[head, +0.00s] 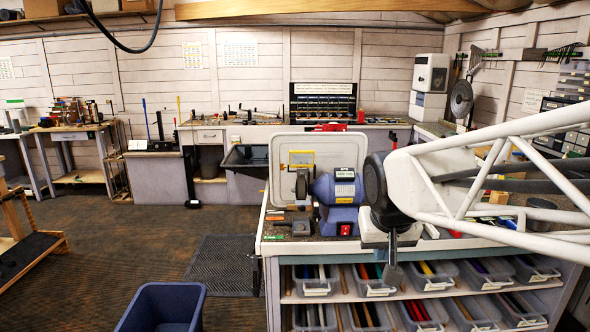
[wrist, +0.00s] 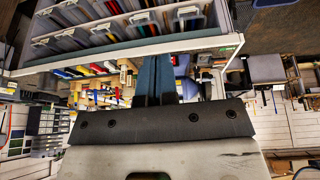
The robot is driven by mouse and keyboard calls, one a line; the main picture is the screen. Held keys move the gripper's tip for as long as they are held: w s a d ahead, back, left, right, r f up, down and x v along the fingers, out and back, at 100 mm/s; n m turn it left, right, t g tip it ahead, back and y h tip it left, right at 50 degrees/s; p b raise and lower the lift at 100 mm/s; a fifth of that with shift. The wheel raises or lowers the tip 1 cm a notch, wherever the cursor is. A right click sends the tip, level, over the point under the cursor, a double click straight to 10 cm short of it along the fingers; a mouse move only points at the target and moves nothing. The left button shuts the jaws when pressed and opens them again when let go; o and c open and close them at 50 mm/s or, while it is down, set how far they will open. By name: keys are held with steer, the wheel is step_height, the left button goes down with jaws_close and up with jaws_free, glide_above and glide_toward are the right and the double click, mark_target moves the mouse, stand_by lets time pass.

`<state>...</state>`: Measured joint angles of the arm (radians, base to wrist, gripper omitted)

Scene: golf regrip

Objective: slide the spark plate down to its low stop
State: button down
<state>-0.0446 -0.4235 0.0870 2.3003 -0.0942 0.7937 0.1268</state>
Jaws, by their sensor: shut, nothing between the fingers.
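The blue bench grinder (head: 345,188) stands on the bench, with a grey wheel (head: 302,186) at its left side. A small yellow-framed plate (head: 301,158) stands upright above that wheel. It may be the spark plate, but I cannot tell for sure, and its stops are too small to make out. My gripper (head: 391,268) points down to the right of the grinder, apart from the yellow-framed plate. In the wrist view its two fingers (wrist: 163,82) are together with nothing between them.
A pale upright board (head: 283,150) stands behind the grinder. Small tools (head: 296,228) lie at the bench's left front. Clear bins (head: 375,283) sit on shelves below. A blue tub (head: 163,308) stands on the floor at the left. My arm covers the bench's right part.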

steer(key=w+a+r+t, duration=0.1)
steer(key=w+a+r, duration=0.1)
steer(key=w, duration=0.8)
steer(key=w+a+r+t, duration=0.1)
steer(key=w+a+r, duration=0.15)
steer(key=w, duration=0.75)
steer(key=t, duration=0.3)
glide_toward(303, 172)
steer(key=v, duration=0.4)
steer(key=shift+w+d+y, duration=0.3)
steer(key=shift+w+d, duration=0.05)
steer(key=shift+d, duration=0.05)
steer(key=shift+w+f, duration=0.1)
steer(key=shift+x, duration=4.85)
steer(key=shift+f, duration=0.1)
steer(key=shift+f, duration=0.1)
